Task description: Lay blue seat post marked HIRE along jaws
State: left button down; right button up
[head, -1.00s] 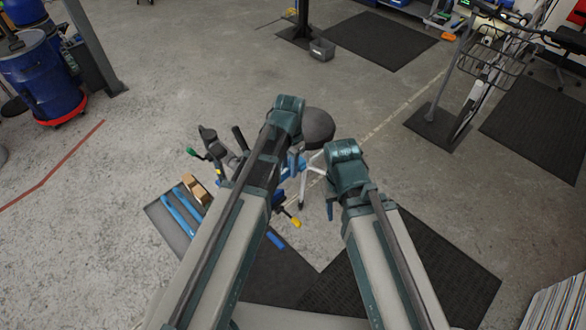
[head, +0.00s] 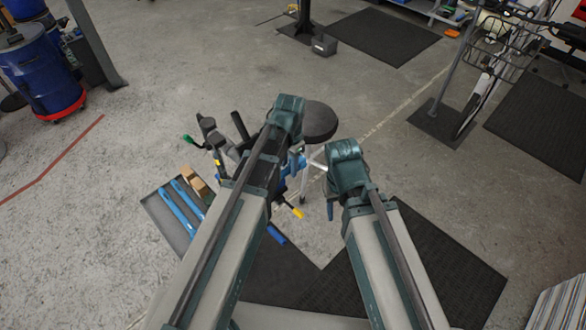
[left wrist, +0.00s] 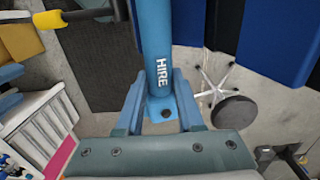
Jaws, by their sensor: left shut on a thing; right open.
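The blue seat post (left wrist: 158,45) marked HIRE stands between the fingers of my left gripper (left wrist: 160,110) in the left wrist view, its lettering facing the camera. The fingers are shut on its lower end, beside a flat blue tab with a dark hole. In the head view my left gripper (head: 291,163) is mostly hidden behind its own wrist, beside a dark clamp-like fixture (head: 214,135). Dark blue blocks (left wrist: 190,22) lie beyond the post in the left wrist view; I cannot tell whether they are the jaws. My right gripper (head: 331,200) is open and appears empty.
A grey tray (head: 158,208) holds blue bars (head: 182,208) and wooden blocks (head: 194,182) at left. A round black stool (head: 320,121) stands close behind my left wrist. A yellow-tipped handle (head: 295,212) sticks out between my arms. Open concrete floor lies beyond.

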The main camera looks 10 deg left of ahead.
pick_arm(q)
jog(key=c, duration=0.9)
grip_release()
jog(key=shift+s+d, duration=0.15)
jog(key=shift+s, duration=0.05)
jog(key=o, duration=0.5)
jog(key=shift+d, duration=0.15)
jog(key=shift+c, duration=0.2)
jog(key=shift+w, duration=0.1)
jog(key=shift+r, duration=0.1)
jog(key=shift+r+p, duration=0.8)
jog(key=shift+p, duration=0.15)
notch_tip(320, 180, up, 6)
jog(key=s+d+p, duration=0.1)
jog(key=p, duration=0.4)
jog(key=shift+d+p, duration=0.15)
jog(key=shift+p, duration=0.25)
jog(key=shift+f, duration=0.15)
